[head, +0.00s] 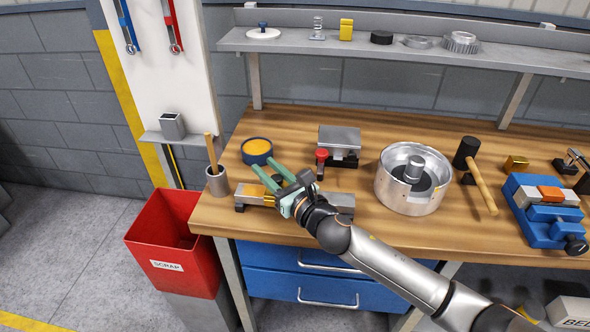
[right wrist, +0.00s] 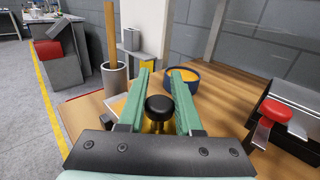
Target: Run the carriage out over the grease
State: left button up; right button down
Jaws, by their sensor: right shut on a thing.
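My right gripper (head: 262,164) is over the left part of the bench. Its green fingers (right wrist: 162,72) stand on either side of a black round knob (right wrist: 158,107) on a brass-coloured stem, and it is shut on this knob. Below it a low silver rail (head: 341,201) lies along the front of the bench, with a yellow part (head: 250,190) at its left end. The carriage under the knob is mostly hidden by the gripper. A blue tin of orange grease (head: 257,147) stands just beyond the fingertips; it also shows in the right wrist view (right wrist: 182,77). My left gripper is not in view.
A grey cup with a wooden handle (head: 217,181) stands at the bench's left edge, above a red scrap bin (head: 168,245). A red-knobbed clamp (head: 321,160), a grey block (head: 340,140), a round metal housing (head: 412,180) and a mallet (head: 476,175) stand to the right.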

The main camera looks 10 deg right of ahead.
jog(key=shift+w+a, duration=0.1)
jog(key=shift+a, duration=0.3)
jog(key=c, duration=0.6)
grip_release()
jog(key=v, duration=1.2)
jog(key=shift+s+d, duration=0.2)
jog(key=shift+s, duration=0.05)
